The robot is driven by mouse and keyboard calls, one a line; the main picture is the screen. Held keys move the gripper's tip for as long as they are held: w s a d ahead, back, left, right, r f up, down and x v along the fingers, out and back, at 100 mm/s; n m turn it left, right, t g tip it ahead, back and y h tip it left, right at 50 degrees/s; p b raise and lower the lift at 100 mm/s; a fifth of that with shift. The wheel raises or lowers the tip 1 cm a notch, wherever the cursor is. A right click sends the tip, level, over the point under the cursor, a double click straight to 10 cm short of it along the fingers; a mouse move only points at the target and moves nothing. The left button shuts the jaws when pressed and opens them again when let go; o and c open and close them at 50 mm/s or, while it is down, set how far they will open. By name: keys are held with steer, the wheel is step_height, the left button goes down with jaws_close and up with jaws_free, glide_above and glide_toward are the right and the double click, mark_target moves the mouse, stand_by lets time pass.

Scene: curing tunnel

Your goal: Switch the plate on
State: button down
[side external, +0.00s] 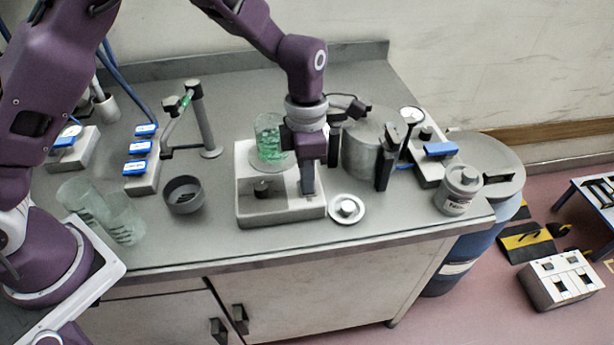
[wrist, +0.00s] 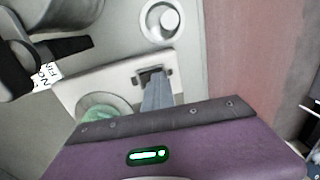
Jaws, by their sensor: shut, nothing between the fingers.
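The plate is a white box-shaped unit (side external: 281,208) on the grey bench; part of its top also shows in the wrist view (wrist: 115,75). A glass beaker with green contents (side external: 270,140) stands on its round top. My gripper (side external: 308,191) is shut and empty, pointing down at the right part of the plate. In the wrist view its fingers (wrist: 154,78) reach a dark switch-like fitting (wrist: 141,79) on the plate's edge. I cannot tell whether they touch it or which way it is set; in the side view the gripper hides it.
A round white lid with a knob (side external: 347,209) lies just right of the plate. A large grey cylinder (side external: 362,150) stands behind. A dark bowl (side external: 183,194) and glass beakers (side external: 124,218) are to the left. A lidded jar (side external: 458,190) stands near the right edge.

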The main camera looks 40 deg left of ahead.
steer(key=shift+w+a, duration=0.5)
steer(key=shift+a, duration=0.05)
steer(key=shift+r, duration=0.1)
step_height(320, 180, up, 14)
steer(key=w+a, duration=0.1)
steer(key=shift+w+a, duration=0.1)
steer(key=f, duration=0.4)
steer(key=s+d+f, duration=0.1)
steer(key=f, duration=0.4)
steer(key=s+d+f, duration=0.1)
steer(key=f, duration=0.4)
steer(key=shift+d, duration=0.2)
